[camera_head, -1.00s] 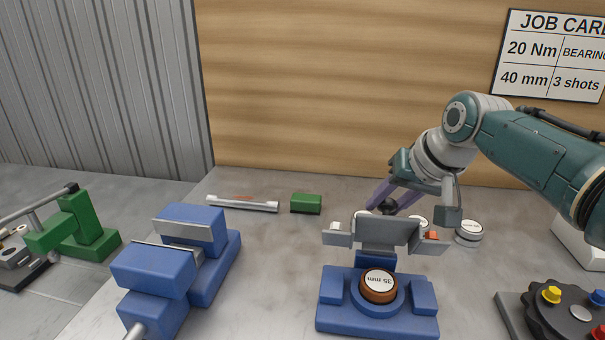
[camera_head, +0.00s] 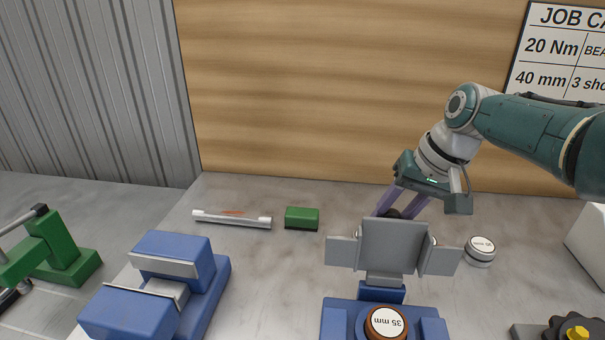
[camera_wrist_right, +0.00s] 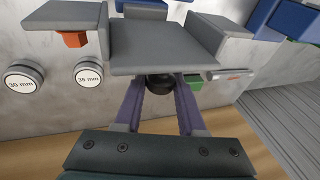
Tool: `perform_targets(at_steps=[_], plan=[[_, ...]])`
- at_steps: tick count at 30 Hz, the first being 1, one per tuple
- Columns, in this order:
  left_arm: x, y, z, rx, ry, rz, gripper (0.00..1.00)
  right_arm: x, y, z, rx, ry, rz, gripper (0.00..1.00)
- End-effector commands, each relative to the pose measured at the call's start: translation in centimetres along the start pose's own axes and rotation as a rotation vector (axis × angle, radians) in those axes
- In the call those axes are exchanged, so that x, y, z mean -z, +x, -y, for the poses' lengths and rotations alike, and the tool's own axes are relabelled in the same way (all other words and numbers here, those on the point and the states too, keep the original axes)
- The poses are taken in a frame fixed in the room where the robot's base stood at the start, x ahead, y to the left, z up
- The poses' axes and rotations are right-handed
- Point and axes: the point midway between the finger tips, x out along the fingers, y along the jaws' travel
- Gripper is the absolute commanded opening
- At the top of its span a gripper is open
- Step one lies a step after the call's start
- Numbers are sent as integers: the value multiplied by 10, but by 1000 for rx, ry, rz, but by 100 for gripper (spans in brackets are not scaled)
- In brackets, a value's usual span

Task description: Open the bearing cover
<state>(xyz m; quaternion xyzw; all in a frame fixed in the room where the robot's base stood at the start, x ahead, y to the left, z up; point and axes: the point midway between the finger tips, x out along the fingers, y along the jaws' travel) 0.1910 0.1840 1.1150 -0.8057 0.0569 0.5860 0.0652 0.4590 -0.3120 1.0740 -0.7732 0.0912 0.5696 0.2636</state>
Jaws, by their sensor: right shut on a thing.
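The grey bearing cover (camera_head: 393,245), a plate with two side wings, stands raised and nearly upright at the back of the blue bearing block (camera_head: 335,318). A copper-rimmed disc marked 35 mm (camera_head: 387,323) sits exposed in the block. My right gripper (camera_head: 399,212) is behind the cover, shut on a black knob (camera_head: 393,213) on its far side. The right wrist view shows the purple fingers (camera_wrist_right: 159,95) either side of that knob (camera_wrist_right: 159,82), with the cover (camera_wrist_right: 165,45) beyond. The cover hides part of the fingertips in the head view. My left gripper is not in view.
A blue vise (camera_head: 175,270) stands left, with a green press (camera_head: 55,250) beyond it. A silver rod (camera_head: 232,219) and green block (camera_head: 302,218) lie behind. A white-topped disc (camera_head: 481,250) is right of the cover, and a dark dial with a yellow knob (camera_head: 577,333) is front right.

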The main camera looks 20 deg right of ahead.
Motion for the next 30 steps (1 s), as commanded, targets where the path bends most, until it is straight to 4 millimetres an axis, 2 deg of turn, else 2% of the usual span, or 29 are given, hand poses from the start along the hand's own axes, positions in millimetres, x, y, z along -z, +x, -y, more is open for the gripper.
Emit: perform_targets(at_steps=[16, 17, 24, 30], plan=[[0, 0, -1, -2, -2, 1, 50, 0, 1, -2, -4, -5, -6, 0], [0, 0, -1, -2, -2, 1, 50, 0, 1, -2, -4, -5, -6, 41], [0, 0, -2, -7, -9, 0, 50, 0, 1, -2, -3, -3, -3, 68], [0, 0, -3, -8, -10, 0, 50, -1, 1, -1, -2, -2, -2, 68]])
